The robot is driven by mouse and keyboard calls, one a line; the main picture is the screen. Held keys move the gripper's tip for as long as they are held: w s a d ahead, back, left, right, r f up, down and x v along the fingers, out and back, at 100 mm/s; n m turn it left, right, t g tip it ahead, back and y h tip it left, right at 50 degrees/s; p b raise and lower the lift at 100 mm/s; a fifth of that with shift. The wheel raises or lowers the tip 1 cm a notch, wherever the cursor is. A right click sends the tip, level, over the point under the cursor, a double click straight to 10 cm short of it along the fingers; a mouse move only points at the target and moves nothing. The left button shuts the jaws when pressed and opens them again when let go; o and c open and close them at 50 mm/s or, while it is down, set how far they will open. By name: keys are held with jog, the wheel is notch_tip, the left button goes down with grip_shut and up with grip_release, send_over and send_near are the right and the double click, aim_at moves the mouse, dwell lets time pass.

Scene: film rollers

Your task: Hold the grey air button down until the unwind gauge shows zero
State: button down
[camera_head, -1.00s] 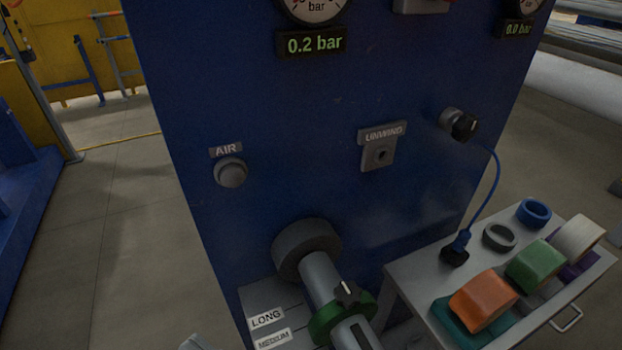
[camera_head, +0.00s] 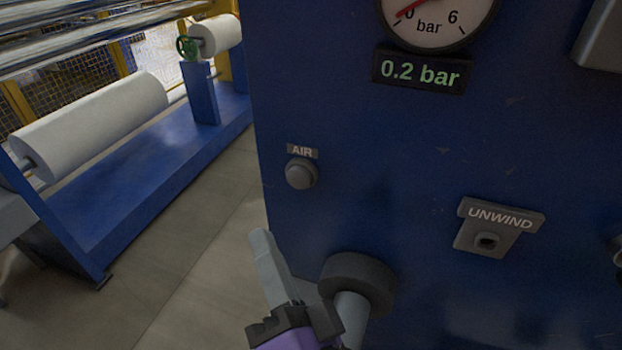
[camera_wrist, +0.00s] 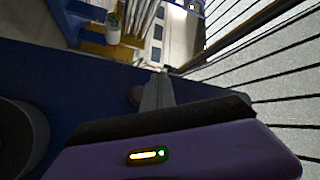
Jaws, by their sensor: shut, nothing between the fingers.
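The grey air button (camera_head: 301,173) is a round knob under the AIR label (camera_head: 302,152) on the blue panel. The gauge (camera_head: 437,15) above right has a red needle near zero, and its display (camera_head: 419,73) reads 0.2 bar.
The UNWIND socket plate (camera_head: 486,242) is on the panel at right. A dark grey roller end (camera_head: 358,280) juts out beside my gripper. A blue frame with a white roll (camera_head: 95,125) stands at left. Bare floor (camera_head: 215,250) lies between frame and panel.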

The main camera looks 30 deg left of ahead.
jog(key=b, duration=0.3)
send_near(289, 177)
jog(key=shift+w+a+r, duration=0.25)
jog(key=shift+a, duration=0.55)
jog(key=shift+w+a+r, duration=0.25)
jog(key=shift+a, duration=0.6)
jog(key=shift+w+a+r, duration=0.25)
jog(key=shift+a, duration=0.55)
jog(key=shift+w+a+b, duration=0.1)
jog(key=shift+w+b, duration=0.2)
jog(key=shift+w, duration=0.1)
jog(key=shift+w+a, duration=0.1)
jog(key=shift+w, duration=0.45)
dwell(3.9)
